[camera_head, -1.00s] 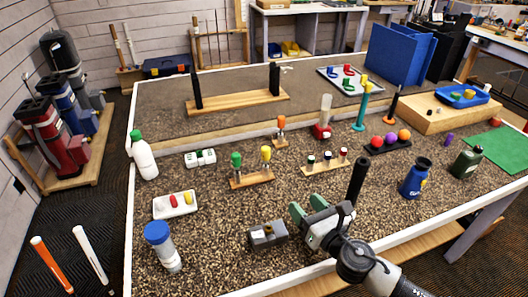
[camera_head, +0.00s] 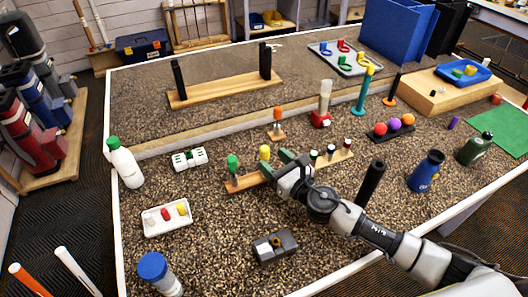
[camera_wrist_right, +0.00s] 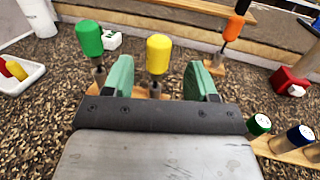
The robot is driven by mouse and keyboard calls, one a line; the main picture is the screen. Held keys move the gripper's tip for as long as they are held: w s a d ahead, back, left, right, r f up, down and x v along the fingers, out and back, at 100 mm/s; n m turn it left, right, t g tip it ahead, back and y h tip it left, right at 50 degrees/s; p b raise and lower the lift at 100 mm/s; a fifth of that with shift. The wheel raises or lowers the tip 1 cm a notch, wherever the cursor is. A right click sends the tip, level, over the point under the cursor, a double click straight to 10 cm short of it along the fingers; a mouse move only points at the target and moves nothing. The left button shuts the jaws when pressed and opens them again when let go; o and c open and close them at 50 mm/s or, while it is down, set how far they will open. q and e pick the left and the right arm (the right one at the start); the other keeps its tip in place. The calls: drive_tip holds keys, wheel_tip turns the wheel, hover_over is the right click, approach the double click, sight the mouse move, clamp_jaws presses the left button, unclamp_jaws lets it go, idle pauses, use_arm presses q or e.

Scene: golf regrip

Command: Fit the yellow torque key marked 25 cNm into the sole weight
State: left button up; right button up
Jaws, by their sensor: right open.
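The yellow torque key (camera_head: 264,153) stands upright in a wooden rack (camera_head: 246,182), beside a green-handled key (camera_head: 232,162). In the wrist view the yellow key (camera_wrist_right: 158,53) appears between the two green fingers, beyond them; I cannot tell whether it is within their reach. My right gripper (camera_head: 280,168) is open and empty, just right of the yellow key. The key's marking is not readable. A grey block (camera_head: 275,245) with a brass-coloured part sits at the front; I cannot clearly make out the sole weight there. My left gripper is not in view.
An orange-handled key (camera_head: 277,114) stands in a small stand behind. A rack of capped pieces (camera_head: 334,158) lies close right of my gripper. A black upright post (camera_head: 370,184) stands near my forearm. A white tray (camera_head: 166,218) lies left; the mat between tray and grey block is free.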

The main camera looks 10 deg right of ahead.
sight(268, 156)
drive_tip(key=shift+w+a, duration=0.15)
drive_tip(key=shift+w, duration=0.25)
drive_tip(key=x, duration=0.4)
drive_tip(key=shift+w+a+r+p, duration=0.15)
drive_tip(key=shift+a+p, duration=0.1)
drive_tip(key=shift+p, duration=0.15)
drive_tip(key=shift+w+a, duration=0.2)
drive_tip(key=shift+w, duration=0.15)
drive_tip(key=shift+c, duration=1.2)
clamp_jaws()
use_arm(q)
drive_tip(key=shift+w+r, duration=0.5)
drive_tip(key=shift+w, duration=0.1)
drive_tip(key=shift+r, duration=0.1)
